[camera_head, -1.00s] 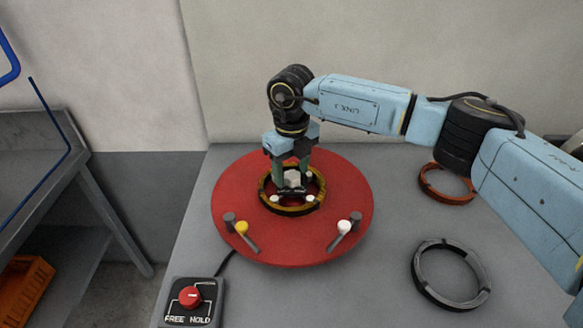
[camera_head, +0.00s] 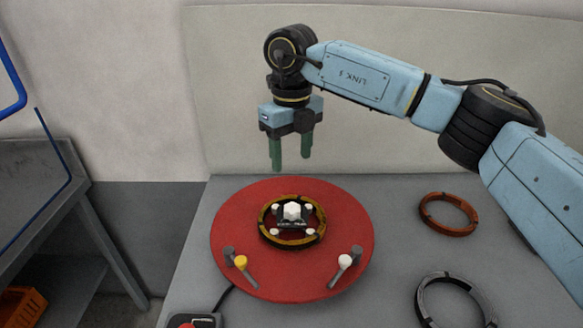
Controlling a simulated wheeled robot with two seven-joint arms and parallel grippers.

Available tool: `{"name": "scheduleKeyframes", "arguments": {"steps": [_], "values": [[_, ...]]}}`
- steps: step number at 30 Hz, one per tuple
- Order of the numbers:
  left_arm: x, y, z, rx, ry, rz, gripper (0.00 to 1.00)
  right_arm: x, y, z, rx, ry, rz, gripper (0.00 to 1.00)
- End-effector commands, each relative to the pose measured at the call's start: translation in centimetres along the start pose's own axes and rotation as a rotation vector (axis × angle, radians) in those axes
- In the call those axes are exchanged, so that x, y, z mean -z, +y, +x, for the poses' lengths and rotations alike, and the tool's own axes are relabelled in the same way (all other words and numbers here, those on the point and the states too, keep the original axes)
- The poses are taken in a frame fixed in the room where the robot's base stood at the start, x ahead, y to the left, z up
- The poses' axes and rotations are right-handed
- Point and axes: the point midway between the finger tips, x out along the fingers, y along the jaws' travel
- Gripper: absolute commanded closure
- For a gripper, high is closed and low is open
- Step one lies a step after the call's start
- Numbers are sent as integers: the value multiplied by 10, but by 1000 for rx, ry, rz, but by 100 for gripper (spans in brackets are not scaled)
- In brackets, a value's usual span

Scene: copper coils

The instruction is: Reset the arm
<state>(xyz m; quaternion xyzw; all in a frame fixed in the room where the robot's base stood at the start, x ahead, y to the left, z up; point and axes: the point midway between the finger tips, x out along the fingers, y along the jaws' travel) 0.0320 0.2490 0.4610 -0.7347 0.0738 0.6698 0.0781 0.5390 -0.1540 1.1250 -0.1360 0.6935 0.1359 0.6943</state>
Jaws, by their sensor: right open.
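My right arm comes in from the right. Its gripper (camera_head: 291,162) is open, points down and hangs empty above the far part of the red round plate (camera_head: 235,205). A yellow-brown ring (camera_head: 267,236) lies on the plate, around a dark centre piece with a white top (camera_head: 292,211) and several small white pegs. The gripper is apart from the ring and above it. My left gripper is not in view.
An orange-brown ring (camera_head: 448,231) and a dark grey ring (camera_head: 424,307) lie on the grey table (camera_head: 400,190) at right. Levers with a yellow knob (camera_head: 241,262) and a white knob (camera_head: 345,261) sit on the plate's front. A control box (camera_head: 205,321) is cut off at the bottom.

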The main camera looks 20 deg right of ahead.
Motion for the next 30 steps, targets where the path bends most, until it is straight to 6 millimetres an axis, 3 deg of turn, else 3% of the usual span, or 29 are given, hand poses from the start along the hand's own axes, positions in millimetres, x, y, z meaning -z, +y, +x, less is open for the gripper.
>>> {"name": "scheduleKeyframes", "arguments": {"steps": [13,21,30], "values": [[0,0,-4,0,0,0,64,0,0,-8,0,0,0,44],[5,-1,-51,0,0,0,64,0,0,-56,0,0,-1,44],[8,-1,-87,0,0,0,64,0,0,-92,0,0,-1,44]]}}
